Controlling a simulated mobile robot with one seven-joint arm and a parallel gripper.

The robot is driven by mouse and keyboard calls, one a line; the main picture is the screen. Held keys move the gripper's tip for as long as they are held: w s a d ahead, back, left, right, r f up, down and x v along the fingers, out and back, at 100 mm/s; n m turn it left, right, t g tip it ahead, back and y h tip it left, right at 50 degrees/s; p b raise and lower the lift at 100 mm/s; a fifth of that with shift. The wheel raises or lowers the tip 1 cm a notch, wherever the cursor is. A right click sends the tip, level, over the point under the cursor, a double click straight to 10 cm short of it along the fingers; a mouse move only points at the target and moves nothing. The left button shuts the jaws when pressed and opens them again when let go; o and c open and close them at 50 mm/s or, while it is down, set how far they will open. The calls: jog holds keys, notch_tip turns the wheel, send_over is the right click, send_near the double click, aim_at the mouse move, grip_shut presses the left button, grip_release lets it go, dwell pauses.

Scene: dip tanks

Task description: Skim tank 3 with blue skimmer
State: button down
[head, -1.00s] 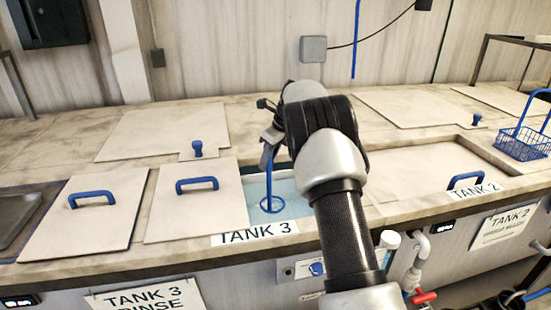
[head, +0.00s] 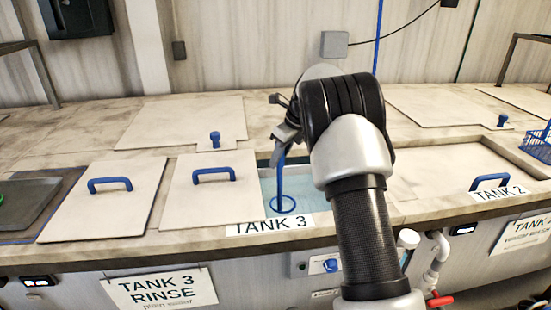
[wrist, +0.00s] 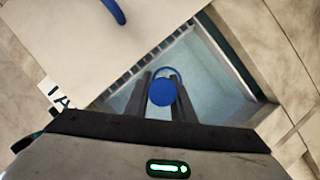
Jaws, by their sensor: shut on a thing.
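The blue skimmer (head: 281,190) hangs down from my gripper (head: 284,142), its ring end over the open part of tank 3 (head: 266,186). In the wrist view the skimmer's round blue top (wrist: 162,92) sits between the two dark fingers of my gripper (wrist: 162,100), which is shut on it. Part of the ring shows behind that top. Pale blue liquid (wrist: 205,70) fills the tank. I cannot tell whether the ring touches the liquid. The TANK 3 label (head: 270,225) is on the front rim. My arm hides the tank's right side in the head view.
A lid with a blue handle (head: 211,190) lies left of the opening, and another lid (head: 105,200) lies further left. A lid with a blue knob (head: 215,138) lies behind. Tank 2's lid handle (head: 490,181) and a blue basket (head: 538,147) are at right.

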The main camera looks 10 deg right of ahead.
jog(key=shift+s+d+p, duration=1.15)
jog(key=shift+s+d, duration=0.45)
jog(key=shift+d, duration=5.2)
jog(key=s+a, duration=0.3)
jog(key=a, duration=0.4)
jog(key=s+a, duration=0.3)
jog(key=a, duration=0.5)
jog(key=shift+s, duration=0.25)
jog(key=shift+r, duration=0.1)
notch_tip(320, 180, up, 15)
jog(key=shift+s, duration=0.1)
